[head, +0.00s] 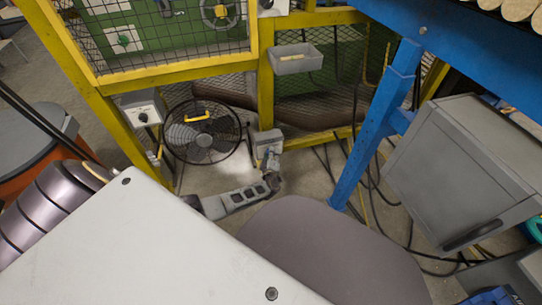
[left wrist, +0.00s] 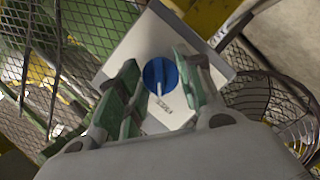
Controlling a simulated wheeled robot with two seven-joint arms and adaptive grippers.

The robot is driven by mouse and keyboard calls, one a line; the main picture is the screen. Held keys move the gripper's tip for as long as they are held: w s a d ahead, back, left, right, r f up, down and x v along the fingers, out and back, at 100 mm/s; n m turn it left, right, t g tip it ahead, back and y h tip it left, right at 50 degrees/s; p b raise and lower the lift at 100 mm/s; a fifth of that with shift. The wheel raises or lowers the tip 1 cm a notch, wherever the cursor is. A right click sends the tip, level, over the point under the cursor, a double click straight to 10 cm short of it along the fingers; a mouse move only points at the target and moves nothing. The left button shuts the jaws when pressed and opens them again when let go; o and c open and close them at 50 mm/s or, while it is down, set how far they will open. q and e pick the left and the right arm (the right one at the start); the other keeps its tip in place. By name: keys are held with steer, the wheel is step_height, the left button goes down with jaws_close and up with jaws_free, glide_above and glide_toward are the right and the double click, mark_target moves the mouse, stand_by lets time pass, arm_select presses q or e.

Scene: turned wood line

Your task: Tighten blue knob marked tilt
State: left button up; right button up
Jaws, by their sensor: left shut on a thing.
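The blue knob (left wrist: 154,72) is round, with a pale pointer line, and sits on a light grey plate (left wrist: 137,42) in the left wrist view. Small dark lettering below it is too small to read surely. My left gripper (left wrist: 158,78) has its green-padded fingers on both sides of the knob and is shut on it. In the head view my left gripper (head: 269,164) is at a small grey box (head: 267,141) on the yellow frame, right of the fan. The gripper hides most of the knob there. My right gripper is not in view.
A black floor fan (head: 202,145) stands left of the box. Another grey switch box (head: 139,98) is on the yellow frame (head: 265,70). A grey tray (head: 296,59) hangs above. A blue post (head: 367,130) and a grey cabinet (head: 465,165) stand at right, with loose cables between.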

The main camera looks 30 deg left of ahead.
arm_select(q)
steer(key=shift+o, duration=0.2)
steer(key=shift+r, duration=0.15)
arm_select(e)
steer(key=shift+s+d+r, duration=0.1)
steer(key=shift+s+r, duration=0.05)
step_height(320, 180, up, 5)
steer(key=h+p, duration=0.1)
steer(key=p, duration=0.5)
arm_select(q)
steer(key=m+g+y+b, duration=0.1)
steer(key=m+g, duration=0.1)
steer(key=m, duration=0.1)
steer(key=m+g+y+b, duration=0.2)
steer(key=m, duration=0.2)
steer(key=m+g+y+b, duration=0.1)
steer(key=m+g, duration=0.1)
steer(key=m, duration=0.2)
steer(key=shift+w+d+g, duration=0.1)
steer(key=shift+w+g, duration=0.2)
steer(key=shift+m+y+b, duration=0.3)
steer(key=shift+m+b, duration=0.1)
steer(key=shift+b, duration=0.15)
steer(key=shift+c, duration=0.2)
steer(key=shift+o, duration=0.2)
steer(key=shift+m+b, duration=0.3)
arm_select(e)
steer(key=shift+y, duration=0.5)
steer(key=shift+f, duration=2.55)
